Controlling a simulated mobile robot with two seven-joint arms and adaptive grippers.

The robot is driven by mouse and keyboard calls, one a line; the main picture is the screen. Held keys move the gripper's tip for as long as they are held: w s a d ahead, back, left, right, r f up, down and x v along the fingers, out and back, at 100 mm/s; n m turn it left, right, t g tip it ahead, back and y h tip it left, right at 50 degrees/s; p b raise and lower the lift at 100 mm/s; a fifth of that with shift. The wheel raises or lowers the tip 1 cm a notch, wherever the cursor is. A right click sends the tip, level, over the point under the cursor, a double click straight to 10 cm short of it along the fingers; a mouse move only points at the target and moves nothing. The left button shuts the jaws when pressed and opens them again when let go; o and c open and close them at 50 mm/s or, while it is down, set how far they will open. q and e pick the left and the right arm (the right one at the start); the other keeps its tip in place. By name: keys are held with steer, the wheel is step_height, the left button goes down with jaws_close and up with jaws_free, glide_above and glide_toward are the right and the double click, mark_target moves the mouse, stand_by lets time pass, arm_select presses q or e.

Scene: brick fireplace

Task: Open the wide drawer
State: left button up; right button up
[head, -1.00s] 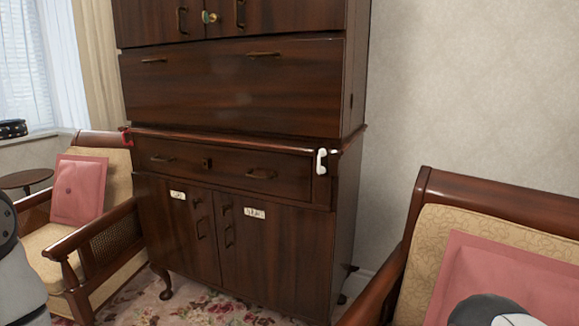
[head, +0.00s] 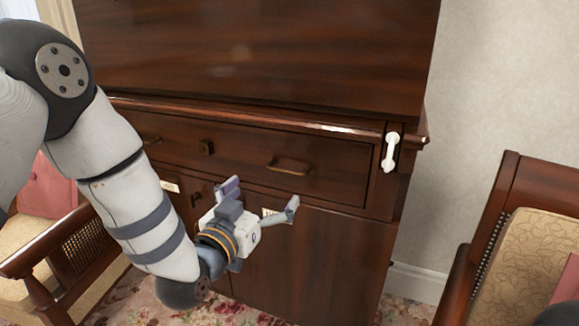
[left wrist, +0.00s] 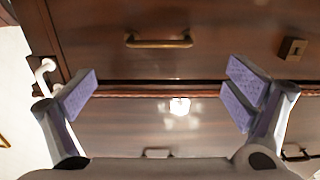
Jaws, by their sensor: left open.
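The wide drawer (head: 245,157) is a dark wooden front in the middle of the cabinet, closed flush. Its right-hand brass handle (head: 288,165) and a square lock plate (head: 206,147) show in the head view. My left gripper (head: 262,195) is open and empty, just in front of the cabinet and below that handle. In the left wrist view the handle (left wrist: 158,41) lies beyond the spread fingers (left wrist: 163,95), near the top, and nothing is between the fingers. The drawer's left handle (head: 150,140) is small at the left. My right gripper is not in view.
Cabinet doors (head: 320,255) with white labels are below the drawer. A white handset-shaped object (head: 391,151) hangs at the cabinet's right edge. Armchairs stand at left (head: 75,255) and right (head: 540,245). A ledge (head: 250,112) runs above the drawer.

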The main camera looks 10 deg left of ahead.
mark_target(284, 172)
arm_select(q)
steer(key=w, duration=0.3)
steer(key=w+d, duration=0.1)
steer(key=w, duration=0.2)
steer(key=w+d+b, duration=0.1)
steer(key=w, duration=0.3)
steer(key=shift+w, duration=0.1)
steer(key=c, duration=1.6)
steer(key=shift+o, duration=0.2)
